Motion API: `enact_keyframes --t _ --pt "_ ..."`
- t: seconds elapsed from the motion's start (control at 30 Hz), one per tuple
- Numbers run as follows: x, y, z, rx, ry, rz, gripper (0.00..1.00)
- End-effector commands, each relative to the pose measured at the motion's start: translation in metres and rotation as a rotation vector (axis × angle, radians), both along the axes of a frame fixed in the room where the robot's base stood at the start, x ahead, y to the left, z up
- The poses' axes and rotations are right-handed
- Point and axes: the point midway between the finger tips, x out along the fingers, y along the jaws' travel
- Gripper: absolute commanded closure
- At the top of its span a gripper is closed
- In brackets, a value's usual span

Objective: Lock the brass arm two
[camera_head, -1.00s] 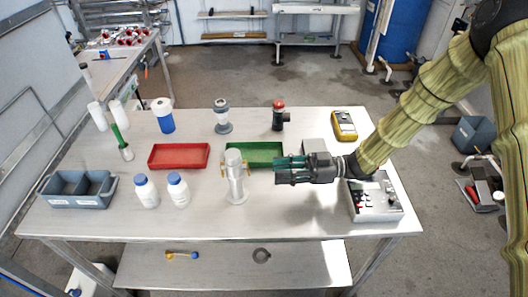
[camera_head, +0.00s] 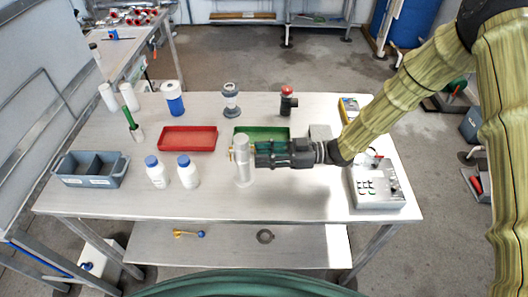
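The silvery upright metal cylinder (camera_head: 243,170) stands on the table in the middle of the head view. Small brass-coloured parts (camera_head: 232,154) show at its upper left side, and a little brass shows on its right side at my fingertips. I cannot tell which of these is brass arm two. My gripper (camera_head: 258,153) comes in level from the right, with its fingertips at or touching the upper right side of the cylinder. The fingers cover the brass there, and whether they are shut on it is too small to tell.
A green tray (camera_head: 278,132) lies behind my gripper and a red tray (camera_head: 187,139) to its left. Two white bottles with blue caps (camera_head: 188,175) stand left of the cylinder. A control box (camera_head: 377,188) sits at the right. The table front is clear.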

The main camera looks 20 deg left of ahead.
Motion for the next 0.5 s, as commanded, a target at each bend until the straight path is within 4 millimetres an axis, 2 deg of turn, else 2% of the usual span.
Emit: enact_keyframes --t 0.17,0.33,0.5 --pt "0.0 0.0002 -0.0002 0.0 0.0 0.0 0.69" --pt "0.0001 0.0001 -0.0001 0.0 0.0 0.0 0.98" --pt "0.0001 0.0001 -0.0002 0.0 0.0 0.0 1.0"
